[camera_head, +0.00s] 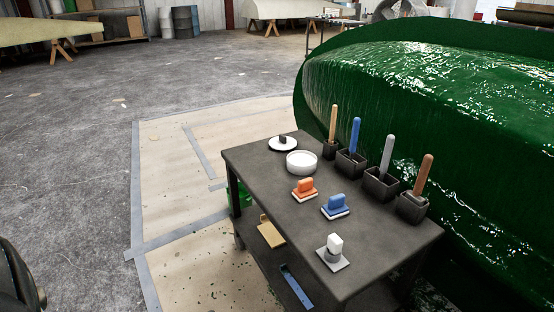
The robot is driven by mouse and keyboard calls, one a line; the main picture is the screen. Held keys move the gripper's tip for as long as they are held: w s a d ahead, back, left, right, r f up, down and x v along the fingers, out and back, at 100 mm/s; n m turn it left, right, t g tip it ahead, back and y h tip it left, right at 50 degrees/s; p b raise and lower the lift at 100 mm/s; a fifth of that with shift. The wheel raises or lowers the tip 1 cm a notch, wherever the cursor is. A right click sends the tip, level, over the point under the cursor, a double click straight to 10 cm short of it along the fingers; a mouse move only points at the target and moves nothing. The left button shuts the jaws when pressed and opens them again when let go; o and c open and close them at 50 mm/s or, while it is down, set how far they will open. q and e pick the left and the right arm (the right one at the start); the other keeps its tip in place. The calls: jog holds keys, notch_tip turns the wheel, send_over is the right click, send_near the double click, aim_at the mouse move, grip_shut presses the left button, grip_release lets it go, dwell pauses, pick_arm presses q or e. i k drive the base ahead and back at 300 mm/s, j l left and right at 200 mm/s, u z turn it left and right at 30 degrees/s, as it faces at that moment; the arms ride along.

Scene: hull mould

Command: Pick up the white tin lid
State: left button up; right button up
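The white tin lid (283,143) is a flat white disc with a dark upright knob. It lies on the far left corner of the dark table (345,275). A round white open tin (301,162) stands just in front of it and to its right, close to it. The knob is clear of other things and the lid is in full view. Neither of my grippers can be made out. A dark curved part shows at the lower left edge, and I cannot tell what it is.
Orange (305,188), blue (336,206) and white-and-grey (334,250) handled tools sit on the table. Several dark boxes with upright handles (381,183) line its right edge. The glossy green hull mould (440,110) rises close behind them. The floor left of the table is mostly open.

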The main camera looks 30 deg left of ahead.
aim_at(282, 143)
jog(key=j+z, duration=0.75)
jog(key=z, duration=0.15)
jog(key=j+z, duration=0.2)
jog(key=j, duration=0.35)
jog(key=k+j+z, duration=0.15)
jog(key=j, duration=0.4)
jog(key=k+j, duration=0.1)
jog(key=j, duration=0.25)
jog(key=k+j+z, duration=0.1)
jog(key=j, duration=0.3)
jog(key=k+j, duration=0.1)
jog(key=j, duration=0.25)
